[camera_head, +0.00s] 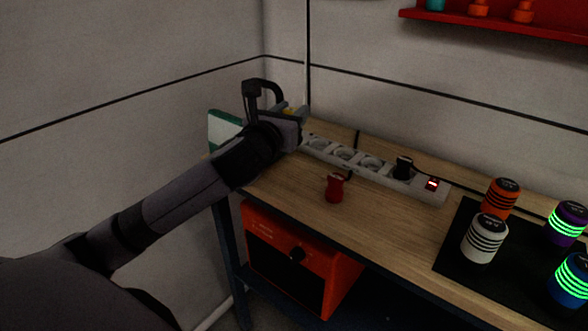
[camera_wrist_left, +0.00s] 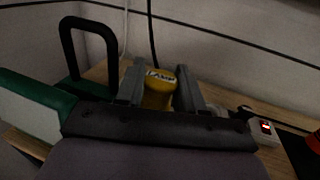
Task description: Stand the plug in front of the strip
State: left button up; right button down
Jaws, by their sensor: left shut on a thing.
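My left gripper (camera_head: 292,112) is over the far left end of the bench, by the left end of the strip. In the left wrist view its fingers (camera_wrist_left: 160,88) are shut on a yellow plug (camera_wrist_left: 158,92) with a pale label on top. My arm and wrist hide most of this plug in the head view. The white power strip (camera_head: 428,189) runs along the back of the bench, with a black plug (camera_head: 403,168) in it and a lit red switch (camera_head: 432,184) at its right end. A red plug (camera_head: 334,188) stands on the wood in front of the strip. My right gripper is not in view.
A green and white object (camera_head: 223,130) is at the bench's left end, beside my wrist. Several striped canisters, including a white one (camera_head: 483,240), stand on a black mat (camera_head: 455,255) at right. Bare wood (camera_head: 375,220) lies in front of the strip. A red shelf (camera_head: 500,25) hangs above.

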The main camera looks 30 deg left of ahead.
pick_arm(q)
notch_tip(320, 180, down, 11)
jog(key=shift+f+b, duration=0.1)
jog(key=shift+b, duration=1)
jog(key=shift+f, duration=0.15)
jog(key=o, duration=1.1)
jog(key=shift+c, duration=0.2)
